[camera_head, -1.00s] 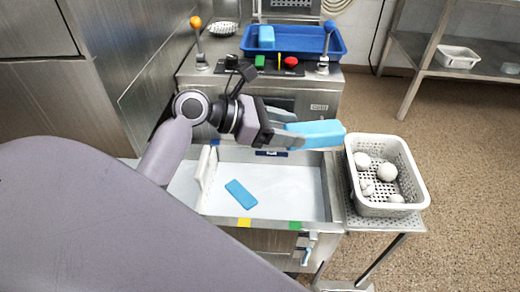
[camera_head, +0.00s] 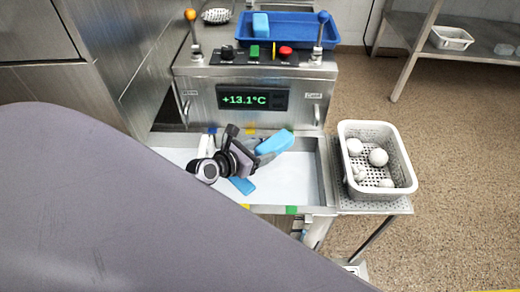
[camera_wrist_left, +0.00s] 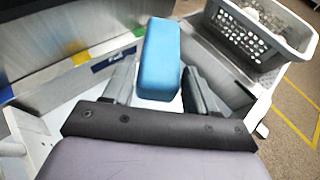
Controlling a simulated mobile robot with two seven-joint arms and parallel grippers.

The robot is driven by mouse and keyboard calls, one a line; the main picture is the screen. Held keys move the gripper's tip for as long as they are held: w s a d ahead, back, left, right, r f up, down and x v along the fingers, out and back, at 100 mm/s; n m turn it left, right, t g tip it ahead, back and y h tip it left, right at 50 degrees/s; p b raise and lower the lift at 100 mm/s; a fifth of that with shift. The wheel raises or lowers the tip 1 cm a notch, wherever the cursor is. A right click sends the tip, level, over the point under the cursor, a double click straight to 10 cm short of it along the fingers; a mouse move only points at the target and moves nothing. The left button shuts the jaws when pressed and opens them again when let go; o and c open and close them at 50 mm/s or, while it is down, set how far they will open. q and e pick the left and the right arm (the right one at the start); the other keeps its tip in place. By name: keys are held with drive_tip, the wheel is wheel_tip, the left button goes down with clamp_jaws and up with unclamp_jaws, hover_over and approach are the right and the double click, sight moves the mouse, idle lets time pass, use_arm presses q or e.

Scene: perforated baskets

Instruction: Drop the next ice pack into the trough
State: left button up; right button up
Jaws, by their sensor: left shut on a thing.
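My left gripper (camera_head: 260,157) is shut on a blue ice pack (camera_head: 275,142) and holds it over the white-floored trough (camera_head: 297,180). In the left wrist view the held ice pack (camera_wrist_left: 160,62) sticks out beyond the gripper (camera_wrist_left: 158,92), between its two fingers. I cannot tell how high above the trough floor it is. A second blue ice pack (camera_head: 243,185) lies in the trough, partly hidden by my left gripper. Another blue ice pack (camera_head: 260,24) is in the blue tray (camera_head: 300,41) at the back. My right gripper is not in view.
A steel machine with a display (camera_head: 252,98) reading +13.1°C, buttons and two levers stands behind the trough. A perforated grey basket (camera_head: 398,172) with several white balls sits right of the trough. A steel shelf (camera_head: 480,40) stands at the back right.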

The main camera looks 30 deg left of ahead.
use_arm(q)
drive_tip(key=shift+f+b, duration=0.5)
drive_tip(key=shift+f, duration=0.35)
use_arm(e)
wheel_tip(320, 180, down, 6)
drive_tip(key=b, duration=0.5)
use_arm(q)
wheel_tip(320, 180, down, 8)
drive_tip(key=b, duration=0.5)
drive_tip(key=shift+f, duration=0.2)
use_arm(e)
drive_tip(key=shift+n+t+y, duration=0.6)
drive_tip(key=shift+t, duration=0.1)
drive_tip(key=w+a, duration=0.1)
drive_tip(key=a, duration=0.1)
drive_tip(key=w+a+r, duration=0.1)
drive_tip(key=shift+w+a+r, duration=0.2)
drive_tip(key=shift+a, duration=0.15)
use_arm(q)
drive_tip(key=o, duration=1.3)
